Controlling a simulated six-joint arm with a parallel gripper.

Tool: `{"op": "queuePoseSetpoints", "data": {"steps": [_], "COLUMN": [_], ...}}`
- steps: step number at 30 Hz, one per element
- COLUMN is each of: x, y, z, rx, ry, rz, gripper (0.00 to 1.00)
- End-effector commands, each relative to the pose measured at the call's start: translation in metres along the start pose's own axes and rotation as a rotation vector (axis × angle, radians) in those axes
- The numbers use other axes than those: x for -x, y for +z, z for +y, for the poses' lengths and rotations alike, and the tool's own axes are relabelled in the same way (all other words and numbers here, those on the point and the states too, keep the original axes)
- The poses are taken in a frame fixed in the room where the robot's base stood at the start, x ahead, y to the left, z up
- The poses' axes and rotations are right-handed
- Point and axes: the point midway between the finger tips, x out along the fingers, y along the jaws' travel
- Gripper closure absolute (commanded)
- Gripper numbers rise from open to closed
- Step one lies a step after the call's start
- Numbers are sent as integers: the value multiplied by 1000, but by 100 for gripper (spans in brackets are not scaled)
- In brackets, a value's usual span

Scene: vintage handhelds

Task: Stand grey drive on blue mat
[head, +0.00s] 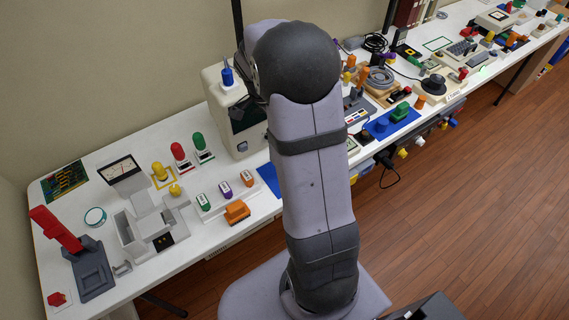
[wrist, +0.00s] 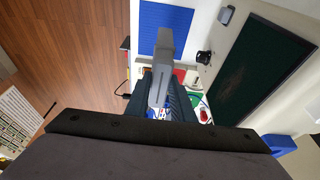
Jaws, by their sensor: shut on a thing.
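My gripper (wrist: 163,103) shows in the wrist view, its dark ridged fingers closed on the grey drive (wrist: 164,58). The drive is a long, narrow grey piece that sticks out past the fingers towards the blue mat. The blue mat (wrist: 166,22) is at the top of the wrist view, and the end of the drive overlaps it in the picture. I cannot tell whether they touch. In the head view a corner of the blue mat (head: 267,178) shows left of my arm.
A beige computer (head: 222,110) with a dark screen (wrist: 262,68) stands close beside the mat. Coloured switches and an orange block (head: 237,211) lie left of the mat. Another blue mat (head: 408,121) with coloured pieces is at right. The table's front edge is near.

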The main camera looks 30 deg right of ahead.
Motion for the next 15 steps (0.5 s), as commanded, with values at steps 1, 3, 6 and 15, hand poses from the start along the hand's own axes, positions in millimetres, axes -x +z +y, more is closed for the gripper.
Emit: {"op": "queuePoseSetpoints", "data": {"steps": [1, 3, 6, 15], "x": [-5, -15, -30, -49], "y": [2, 5, 10, 15], "z": [1, 1, 1, 0], "rx": [3, 3, 4, 2], "ry": [4, 4, 5, -1], "rz": [-1, -1, -1, 0], "gripper": [100, 100, 100, 100]}}
